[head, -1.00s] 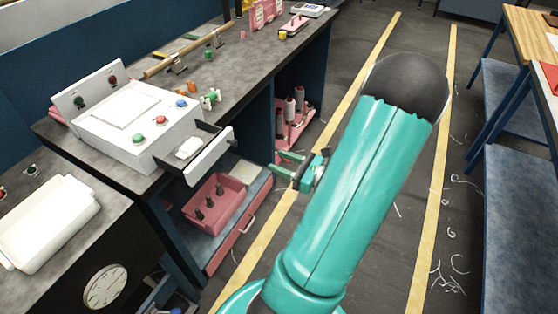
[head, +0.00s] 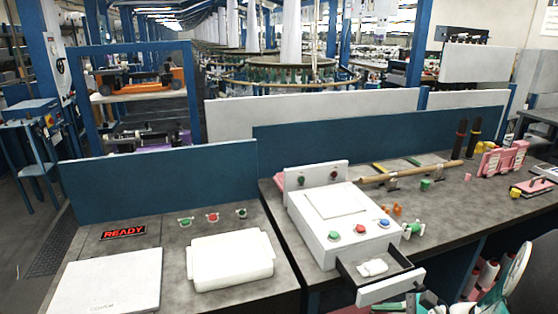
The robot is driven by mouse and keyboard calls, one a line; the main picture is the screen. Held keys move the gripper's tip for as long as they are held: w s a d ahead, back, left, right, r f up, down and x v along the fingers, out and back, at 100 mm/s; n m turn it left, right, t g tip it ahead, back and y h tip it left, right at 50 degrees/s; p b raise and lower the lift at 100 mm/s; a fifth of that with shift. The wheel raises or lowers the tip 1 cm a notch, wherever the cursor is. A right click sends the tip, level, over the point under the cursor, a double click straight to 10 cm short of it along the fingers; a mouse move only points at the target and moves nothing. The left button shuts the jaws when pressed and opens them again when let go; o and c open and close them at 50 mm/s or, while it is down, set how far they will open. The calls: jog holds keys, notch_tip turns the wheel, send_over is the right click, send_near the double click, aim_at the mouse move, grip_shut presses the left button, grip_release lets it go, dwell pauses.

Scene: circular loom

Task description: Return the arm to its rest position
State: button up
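Only small teal parts of my gripper (head: 428,299) show at the bottom edge, just below and right of the open drawer front. Its fingers are cut off or hidden there, so I cannot tell whether it is open or holds anything. A pale rounded piece with a green edge at the lower right seems to be part of my arm. The rest of the arm is out of view.
A white control box (head: 335,218) stands on the grey bench, its drawer (head: 391,287) pulled out with a white item inside. A white lidded tray (head: 230,262) and a READY sign (head: 124,233) are to the left. Blue panels (head: 160,185) back the bench.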

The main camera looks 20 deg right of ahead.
jog(key=s+a+r+n+g+h, duration=0.1)
jog(key=a+r+n+h, duration=0.3)
jog(key=a+n, duration=0.5)
jog(key=s+a+r+n+g+h, duration=0.1)
jog(key=a+r+n+h, duration=0.3)
jog(key=a+r+n, duration=0.5)
jog(key=n, duration=0.3)
jog(key=shift+s+a+r+n+g+h, duration=0.15)
jog(key=shift+s+a+n+g+h, duration=0.1)
jog(key=shift+a+n+g+h, duration=0.15)
jog(key=shift+d, duration=0.15)
